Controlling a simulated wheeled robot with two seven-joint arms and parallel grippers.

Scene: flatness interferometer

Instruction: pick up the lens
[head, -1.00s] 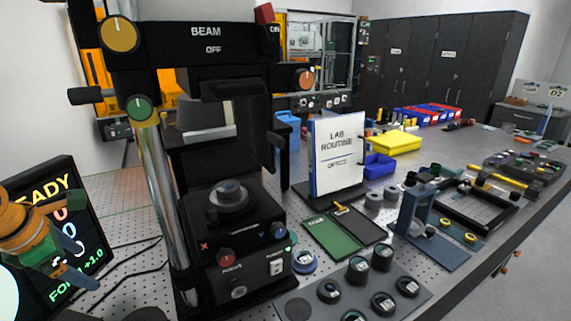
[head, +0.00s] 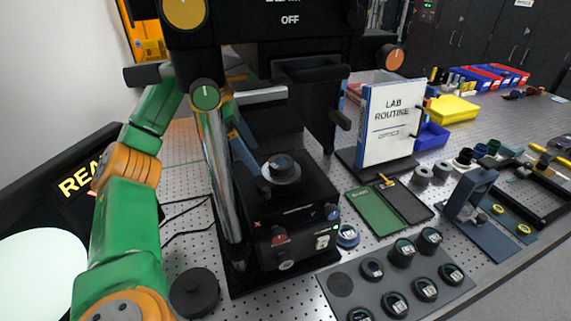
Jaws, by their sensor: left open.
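A dark round lens (head: 282,166) with a glassy top sits in the mount on the black stage of the interferometer (head: 300,213). My left arm comes in from the lower left and passes behind the chrome column. My left gripper (head: 250,160) shows its blue-grey fingers just left of the lens, open and with nothing seen between them. The column hides part of the gripper, and I cannot tell whether a finger touches the mount. My right gripper is out of view.
A grey tray (head: 459,287) with several dark lens-like pieces and one bare round spot (head: 340,284) lies at front right. A black round cap (head: 194,291) stands left of the base. The column (head: 222,185) and beam head (head: 265,45) crowd the stage. A binder (head: 392,125) stands behind right.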

